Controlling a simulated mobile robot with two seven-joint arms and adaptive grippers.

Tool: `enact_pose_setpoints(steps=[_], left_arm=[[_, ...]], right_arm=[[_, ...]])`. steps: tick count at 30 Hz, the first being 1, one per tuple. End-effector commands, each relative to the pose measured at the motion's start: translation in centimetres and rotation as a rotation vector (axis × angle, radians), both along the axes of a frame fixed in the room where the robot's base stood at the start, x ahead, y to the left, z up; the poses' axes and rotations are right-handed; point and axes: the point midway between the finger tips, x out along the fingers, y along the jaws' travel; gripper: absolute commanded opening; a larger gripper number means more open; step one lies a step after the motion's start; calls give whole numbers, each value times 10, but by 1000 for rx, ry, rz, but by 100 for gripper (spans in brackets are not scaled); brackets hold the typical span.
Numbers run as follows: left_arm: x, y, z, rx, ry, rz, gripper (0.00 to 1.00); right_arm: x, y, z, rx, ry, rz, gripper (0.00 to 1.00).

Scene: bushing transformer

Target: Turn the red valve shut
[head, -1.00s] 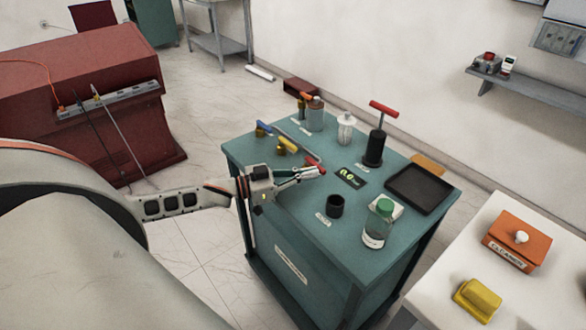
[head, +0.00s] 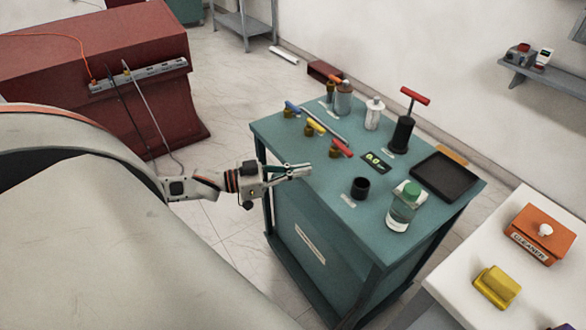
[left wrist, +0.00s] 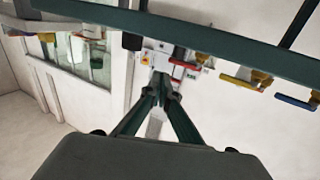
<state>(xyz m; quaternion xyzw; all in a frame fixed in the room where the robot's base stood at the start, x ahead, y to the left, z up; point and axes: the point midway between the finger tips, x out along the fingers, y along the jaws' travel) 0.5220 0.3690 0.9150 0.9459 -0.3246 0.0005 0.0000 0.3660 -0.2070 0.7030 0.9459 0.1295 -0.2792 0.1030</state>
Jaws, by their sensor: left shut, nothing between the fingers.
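The red valve handle (head: 342,147) sits on a brass-coloured body at the left part of the teal table's top, in line with a yellow and a blue valve handle. It also shows in the left wrist view (left wrist: 186,64), beyond my fingertips. My left gripper (head: 308,171) is shut and empty at the table's left edge. Its tips are apart from the red handle, nearer the camera and to its left. In the left wrist view, the closed fingertips (left wrist: 161,80) point towards the valve row. My right gripper is in neither view.
The yellow handle (head: 315,127) and blue handle (head: 292,107) stand beyond the red one. A black cup (head: 360,188), green-capped bottle (head: 404,207), black pump with red T-handle (head: 403,135) and dark tray (head: 444,176) share the teal table (head: 330,203).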

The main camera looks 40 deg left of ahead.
Motion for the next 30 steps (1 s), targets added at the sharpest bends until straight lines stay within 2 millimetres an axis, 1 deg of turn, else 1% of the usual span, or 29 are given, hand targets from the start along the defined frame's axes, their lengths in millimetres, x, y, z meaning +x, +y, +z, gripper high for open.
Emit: enact_pose_setpoints(steps=[3, 7, 11, 14, 17, 20, 24, 27, 30], left_arm=[[-12, 4, -1, 0, 3, 0, 0], [-20, 7, 0, 0, 1, 0, 0], [-22, 8, 1, -24, 10, 8, 0], [-20, 9, 4, -122, 54, 42, 0], [-16, 12, 9, -308, 141, 98, 0], [-14, 17, 11, -550, 263, 155, 0], [-15, 20, 7, -889, 449, 213, 0], [-18, 18, 3, -1093, 570, 235, 0], [-22, 16, -1, -1245, 667, 247, 0]], right_arm=[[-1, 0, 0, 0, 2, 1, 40], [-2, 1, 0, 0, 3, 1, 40], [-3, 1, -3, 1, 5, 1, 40], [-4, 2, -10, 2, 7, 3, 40], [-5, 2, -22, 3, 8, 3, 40], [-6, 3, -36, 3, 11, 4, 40], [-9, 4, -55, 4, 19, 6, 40], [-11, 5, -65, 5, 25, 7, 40], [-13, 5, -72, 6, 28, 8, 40]])
